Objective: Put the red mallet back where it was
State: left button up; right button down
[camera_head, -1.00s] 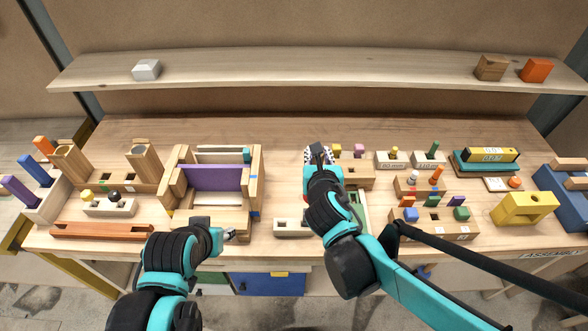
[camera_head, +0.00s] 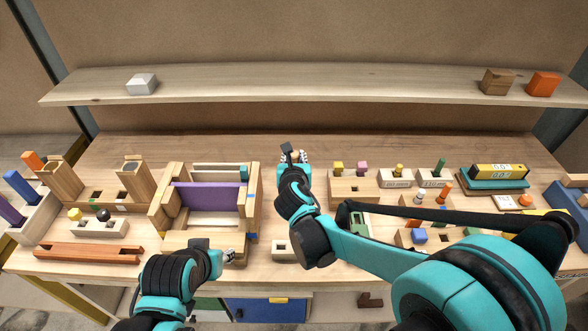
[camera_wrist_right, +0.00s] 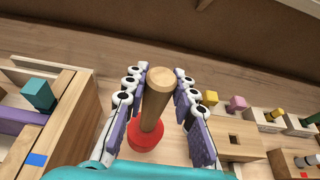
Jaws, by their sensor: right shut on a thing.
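The red mallet has a light wooden handle (camera_wrist_right: 157,98) and a round red head (camera_wrist_right: 146,136) below it in the right wrist view. My right gripper (camera_wrist_right: 160,92) is shut on the handle, with a purple-padded finger on each side. The handle points up toward the camera; I cannot tell whether the head touches the bench.
A wooden frame with a purple panel (camera_head: 206,196) stands left of my right gripper. A wooden block with yellow and pink pegs (camera_head: 352,188) is to its right. A shelf (camera_head: 310,84) runs above the back. Bare bench lies behind the gripper.

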notch_tip(320, 180, down, 4)
jog(key=shift+r+b, duration=0.1)
jog(key=shift+b, duration=0.65)
jog(key=shift+r, duration=0.1)
jog(key=c, duration=1.2)
grip_release()
jog(key=shift+f, duration=0.2)
